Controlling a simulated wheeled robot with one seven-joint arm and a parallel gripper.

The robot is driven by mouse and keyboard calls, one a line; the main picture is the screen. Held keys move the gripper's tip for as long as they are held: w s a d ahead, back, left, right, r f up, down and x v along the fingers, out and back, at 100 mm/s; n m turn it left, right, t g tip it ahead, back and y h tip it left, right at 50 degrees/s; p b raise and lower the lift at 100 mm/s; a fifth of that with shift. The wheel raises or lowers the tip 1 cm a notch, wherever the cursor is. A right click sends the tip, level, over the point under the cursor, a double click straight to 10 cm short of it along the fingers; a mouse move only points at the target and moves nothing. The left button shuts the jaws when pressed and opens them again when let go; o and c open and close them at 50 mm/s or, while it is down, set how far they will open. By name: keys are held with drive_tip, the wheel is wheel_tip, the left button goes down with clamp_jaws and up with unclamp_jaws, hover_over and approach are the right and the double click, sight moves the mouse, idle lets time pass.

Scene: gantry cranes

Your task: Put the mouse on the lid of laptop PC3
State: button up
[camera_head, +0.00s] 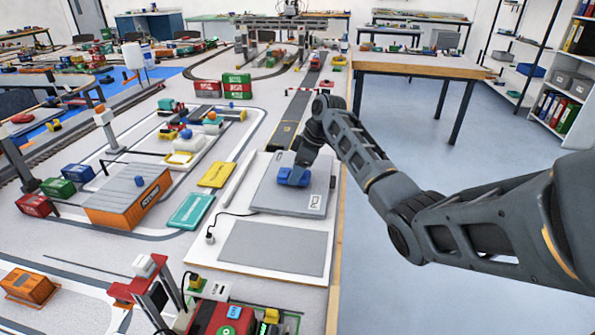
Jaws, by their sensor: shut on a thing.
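The closed grey laptop PC3 (265,195) lies flat on a white board, with a "PC3" label at its front right corner. My gripper (293,178) points down over the middle of its lid, with blue parts at its end. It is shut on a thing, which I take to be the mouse. The mouse is not clearly told apart from the blue fingertips. I cannot tell whether it touches the lid.
A grey mat (272,248) lies in front of the laptop. Teal (191,211) and yellow (217,174) flat items and an orange container (130,199) lie farther left. The table edge runs close on the right.

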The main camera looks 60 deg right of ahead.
drive_tip(key=shift+f, duration=0.3)
drive_tip(key=shift+f, duration=0.15)
drive_tip(key=o, duration=1.1)
drive_tip(key=v, duration=1.2)
drive_tip(key=shift+r+b, duration=0.2)
drive_tip(key=shift+b, duration=0.1)
